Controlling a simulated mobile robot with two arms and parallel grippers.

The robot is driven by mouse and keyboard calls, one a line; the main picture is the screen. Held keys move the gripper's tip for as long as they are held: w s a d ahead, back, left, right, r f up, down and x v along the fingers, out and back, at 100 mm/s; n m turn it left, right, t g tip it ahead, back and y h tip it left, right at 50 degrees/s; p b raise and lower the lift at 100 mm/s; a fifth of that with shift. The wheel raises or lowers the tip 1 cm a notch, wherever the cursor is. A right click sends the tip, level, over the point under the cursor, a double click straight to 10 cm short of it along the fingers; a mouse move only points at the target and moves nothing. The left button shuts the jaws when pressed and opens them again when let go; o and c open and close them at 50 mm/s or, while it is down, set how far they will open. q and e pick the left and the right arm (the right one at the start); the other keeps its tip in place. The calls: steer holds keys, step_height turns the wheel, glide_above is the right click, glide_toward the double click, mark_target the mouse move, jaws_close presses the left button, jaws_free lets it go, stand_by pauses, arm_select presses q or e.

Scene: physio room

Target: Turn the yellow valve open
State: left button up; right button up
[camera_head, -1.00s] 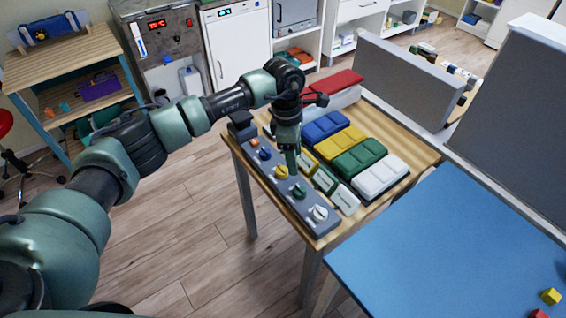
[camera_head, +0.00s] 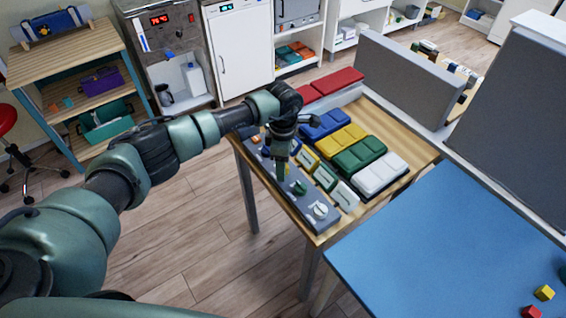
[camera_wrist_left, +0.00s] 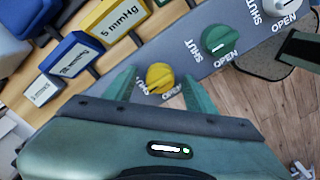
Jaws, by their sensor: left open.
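The yellow valve (camera_wrist_left: 160,77) is a round knob on a grey panel (camera_head: 310,215), with SHUT and OPEN printed beside it. In the left wrist view it sits between the two green fingers of my left gripper (camera_wrist_left: 158,86). The fingers are open, one on each side, with a gap showing around the knob. I cannot tell exactly which way its ridge points. In the head view my left gripper (camera_head: 281,172) points down at the panel and hides most of the yellow valve. My right gripper is not in view.
The green valve (camera_head: 299,187) and white valve (camera_head: 320,210) are close by on the same panel. Blue, yellow, green and white cuffs (camera_head: 378,175) lie behind it on the wooden table. A blue-topped table (camera_head: 450,240) stands at the right.

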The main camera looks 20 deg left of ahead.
arm_select(q)
jaws_close()
steer(key=n+b, duration=0.2)
steer(key=n, duration=0.2)
steer(key=n+b, duration=0.1)
steer(key=n, duration=0.3)
steer(key=shift+b, duration=0.3)
steer(key=n+b, duration=0.1)
steer(key=n, duration=0.8)
steer(key=shift+r+n, duration=0.1)
steer(key=shift+n, duration=0.3)
